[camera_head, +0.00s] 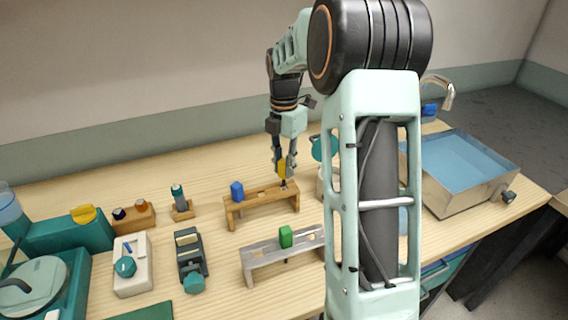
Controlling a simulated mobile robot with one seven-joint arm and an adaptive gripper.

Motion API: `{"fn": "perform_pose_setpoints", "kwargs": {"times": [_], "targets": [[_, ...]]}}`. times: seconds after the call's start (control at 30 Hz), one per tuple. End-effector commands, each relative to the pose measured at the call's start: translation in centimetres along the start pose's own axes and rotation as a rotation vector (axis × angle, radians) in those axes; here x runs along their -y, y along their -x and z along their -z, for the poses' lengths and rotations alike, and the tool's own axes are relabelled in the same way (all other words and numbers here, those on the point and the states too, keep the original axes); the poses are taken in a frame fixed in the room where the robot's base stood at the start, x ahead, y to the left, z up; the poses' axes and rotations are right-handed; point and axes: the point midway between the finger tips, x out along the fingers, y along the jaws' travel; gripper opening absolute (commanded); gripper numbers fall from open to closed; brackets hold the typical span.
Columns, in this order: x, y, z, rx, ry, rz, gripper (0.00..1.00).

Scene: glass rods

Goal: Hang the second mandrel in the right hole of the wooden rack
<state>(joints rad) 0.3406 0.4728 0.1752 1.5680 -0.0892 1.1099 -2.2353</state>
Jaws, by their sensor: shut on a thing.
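The wooden rack (259,203) stands on the bench near the middle of the view. A blue-handled mandrel (237,190) sits upright at its left end. My gripper (285,172) is shut on a yellow-handled mandrel (282,167), pointing down over the right end of the rack. The mandrel's dark lower tip reaches about the rack's top bar at the right. I cannot tell whether the tip is inside the right hole or just above it. A grey metal rack (262,258) in front holds a green-handled mandrel (286,237).
My own arm covers the bench right of both racks. A metal basin of blue liquid (480,192) stands at the right. A small wooden stand (181,211), a grey-teal device (190,255) and a white box (132,265) stand left of the racks.

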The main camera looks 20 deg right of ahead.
Motion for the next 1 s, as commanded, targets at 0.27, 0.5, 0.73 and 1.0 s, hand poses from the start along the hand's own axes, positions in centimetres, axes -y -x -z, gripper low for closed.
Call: {"fn": "perform_pose_setpoints", "kwargs": {"times": [0.27, 0.5, 0.73, 1.0], "targets": [[0.0, -1.2, 0.0, 0.001, 0.0, -0.001, 0.0], [0.0, -2.2, 0.0, 0.0, 0.0, 0.0, 0.0], [0.0, -3.1, 0.0, 0.0, 0.0, 0.0, 0.0], [0.0, -4.0, 0.0, 0.0, 0.0, -0.001, 0.0]]}}
